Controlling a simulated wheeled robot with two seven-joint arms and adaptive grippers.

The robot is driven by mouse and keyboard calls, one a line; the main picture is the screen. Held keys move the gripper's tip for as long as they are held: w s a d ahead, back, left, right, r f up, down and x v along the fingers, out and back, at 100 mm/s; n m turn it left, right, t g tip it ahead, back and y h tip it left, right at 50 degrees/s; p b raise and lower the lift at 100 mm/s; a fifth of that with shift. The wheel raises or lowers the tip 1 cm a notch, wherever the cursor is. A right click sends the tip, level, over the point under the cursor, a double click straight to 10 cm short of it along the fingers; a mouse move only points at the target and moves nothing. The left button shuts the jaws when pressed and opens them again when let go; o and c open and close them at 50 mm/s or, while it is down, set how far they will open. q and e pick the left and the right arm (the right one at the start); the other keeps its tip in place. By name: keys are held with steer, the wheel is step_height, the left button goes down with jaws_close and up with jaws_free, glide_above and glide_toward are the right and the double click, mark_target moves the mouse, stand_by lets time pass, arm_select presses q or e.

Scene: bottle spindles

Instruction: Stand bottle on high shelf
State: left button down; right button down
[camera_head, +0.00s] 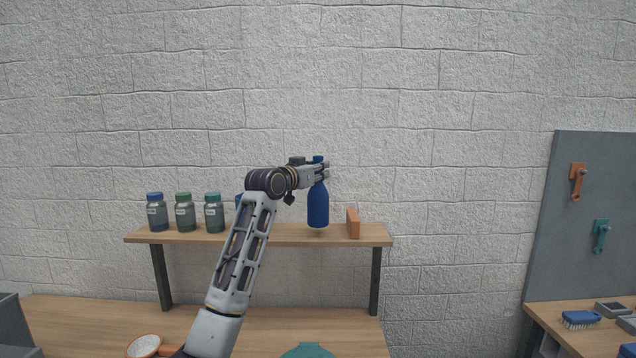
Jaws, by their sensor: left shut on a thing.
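A blue bottle (318,208) is upright in the head view, over the wooden high shelf (285,239). My left gripper (322,171) is shut on the bottle near its neck, with the blue cap showing just above the fingers. The bottle's base appears at the height of the shelf top; whether it touches the board I cannot tell. My left arm covers the middle of the shelf and part of another blue item behind it. My right gripper is not in view.
Several jars, among them a green-lidded jar (185,213), stand on the shelf's left part. An orange block (353,223) stands close right of the bottle. A tool panel (588,215) is at the right.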

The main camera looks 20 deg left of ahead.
arm_select(q)
steer(key=shift+f, duration=1.65)
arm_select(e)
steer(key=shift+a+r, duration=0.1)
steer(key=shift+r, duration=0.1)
arm_select(q)
steer(key=shift+f, duration=0.1)
steer(key=c, duration=1.2)
jaws_free()
steer(key=shift+c, duration=0.2)
steer(key=shift+f, duration=0.1)
steer(key=shift+s, duration=0.1)
steer(key=shift+v, duration=2.2)
steer(key=b, duration=0.2)
glide_toward(318, 182)
steer(key=shift+s+a, duration=0.35)
steer(key=shift+s, duration=0.1)
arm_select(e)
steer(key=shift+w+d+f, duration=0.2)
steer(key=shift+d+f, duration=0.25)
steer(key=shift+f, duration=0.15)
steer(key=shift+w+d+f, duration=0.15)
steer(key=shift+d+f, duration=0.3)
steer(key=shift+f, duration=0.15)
